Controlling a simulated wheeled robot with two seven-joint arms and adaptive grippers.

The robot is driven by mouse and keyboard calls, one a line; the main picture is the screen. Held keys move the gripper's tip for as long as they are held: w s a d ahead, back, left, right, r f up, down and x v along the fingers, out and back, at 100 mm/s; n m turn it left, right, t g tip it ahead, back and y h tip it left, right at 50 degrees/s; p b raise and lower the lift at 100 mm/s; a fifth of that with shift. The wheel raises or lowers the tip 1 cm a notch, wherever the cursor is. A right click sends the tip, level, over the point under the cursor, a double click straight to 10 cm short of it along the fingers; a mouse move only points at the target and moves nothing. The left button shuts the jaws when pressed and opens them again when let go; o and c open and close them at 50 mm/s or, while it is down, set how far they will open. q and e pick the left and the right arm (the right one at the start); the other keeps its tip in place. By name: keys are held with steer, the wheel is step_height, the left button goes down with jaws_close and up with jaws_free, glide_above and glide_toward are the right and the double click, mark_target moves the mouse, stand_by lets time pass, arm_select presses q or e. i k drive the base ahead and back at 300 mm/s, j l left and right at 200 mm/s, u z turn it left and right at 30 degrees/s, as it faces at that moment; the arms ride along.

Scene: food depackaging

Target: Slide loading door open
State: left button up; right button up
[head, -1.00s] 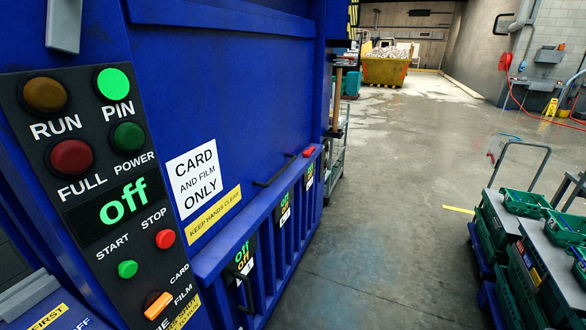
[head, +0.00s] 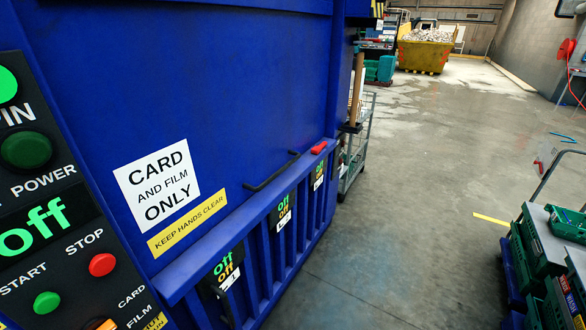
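A large blue machine fills the left half of the head view. Its broad front panel (head: 215,90) bears a white "CARD AND FILM ONLY" label (head: 157,185) and a yellow "KEEP HANDS CLEAR" strip (head: 187,224). A black bar handle (head: 271,172) sits near the panel's lower right, just above a barred blue front section (head: 262,275). A red piece (head: 319,147) lies at that section's top edge. I cannot tell which part is the loading door; no opening shows. Neither of my grippers is in view.
A control panel (head: 75,260) at the left reads "off". Crates on a trolley (head: 545,255) stand at the lower right. A wheeled cage (head: 357,150) stands beyond the machine, and a yellow skip (head: 425,55) at the back. The concrete floor between is clear.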

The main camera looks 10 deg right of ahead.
mark_target(178, 112)
steer(key=i+l+z, duration=0.1)
steer(key=i+l, duration=0.15)
steer(key=l, duration=0.25)
steer(key=i+l, duration=0.25)
steer(key=l, duration=0.2)
steer(key=i+l+z, duration=0.15)
steer(key=i+l, duration=0.15)
steer(key=l, duration=0.15)
